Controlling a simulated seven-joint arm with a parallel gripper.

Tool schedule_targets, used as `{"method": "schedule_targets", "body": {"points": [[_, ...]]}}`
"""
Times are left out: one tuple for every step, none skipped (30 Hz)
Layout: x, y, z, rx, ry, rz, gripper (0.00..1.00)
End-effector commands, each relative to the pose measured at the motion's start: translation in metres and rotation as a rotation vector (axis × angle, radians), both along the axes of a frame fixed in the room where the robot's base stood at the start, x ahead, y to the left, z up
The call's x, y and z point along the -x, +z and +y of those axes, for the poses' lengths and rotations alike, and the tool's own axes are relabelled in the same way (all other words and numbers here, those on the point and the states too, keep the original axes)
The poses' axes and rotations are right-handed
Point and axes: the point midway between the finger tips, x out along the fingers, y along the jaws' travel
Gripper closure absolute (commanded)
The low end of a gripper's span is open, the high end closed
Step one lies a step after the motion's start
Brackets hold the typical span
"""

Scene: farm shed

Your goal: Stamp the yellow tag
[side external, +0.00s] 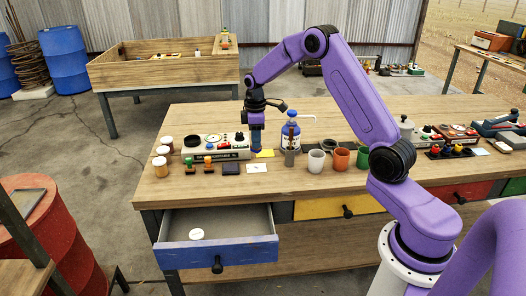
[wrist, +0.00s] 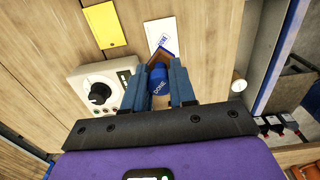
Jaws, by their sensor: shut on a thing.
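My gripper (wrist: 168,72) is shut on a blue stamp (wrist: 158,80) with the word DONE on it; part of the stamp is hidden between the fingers. A white card (wrist: 160,33) with a blue mark lies near the fingertips in the wrist view. A dark pad (side external: 231,168) lies left of the card.
A panel with dials (side external: 216,147) stands left of my gripper. Green (side external: 190,166) and orange (side external: 208,164) handled stamps stand in front of it. A blue bottle (side external: 290,137) and white (side external: 316,161), orange and green cups stand to the right. A blue drawer (side external: 218,253) is open in front.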

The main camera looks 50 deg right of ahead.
Motion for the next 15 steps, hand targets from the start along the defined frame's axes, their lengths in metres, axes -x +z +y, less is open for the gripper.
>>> {"method": "schedule_targets", "body": {"points": [[-0.003, 0.0, -0.006, 0.0, -0.004, -0.001, 0.94], [-0.005, 0.0, -0.01, 0.0, -0.004, -0.001, 0.94], [-0.009, 0.0, -0.016, 0.0, -0.004, -0.001, 0.94], [-0.012, 0.0, -0.022, 0.0, -0.006, -0.002, 0.94], [-0.014, 0.0, -0.028, -0.001, -0.005, -0.001, 0.94], [-0.018, 0.0, -0.036, -0.001, -0.005, -0.001, 0.94], [-0.021, 0.0, -0.042, -0.001, -0.005, -0.001, 0.94], [-0.023, 0.0, -0.049, -0.001, -0.005, -0.001, 0.94], [-0.026, 0.0, -0.057, -0.001, -0.005, 0.0, 0.94], [-0.027, 0.0, -0.062, -0.001, -0.004, 0.0, 0.94], [-0.029, 0.0, -0.068, -0.001, -0.004, 0.0, 0.94], [-0.03, 0.0, -0.074, -0.001, -0.003, 0.001, 0.94], [-0.031, 0.0, -0.078, -0.002, -0.003, 0.001, 0.94], [-0.032, 0.0, -0.081, -0.002, -0.003, 0.001, 0.94], [-0.033, 0.001, -0.085, -0.002, -0.002, 0.001, 0.94]]}}
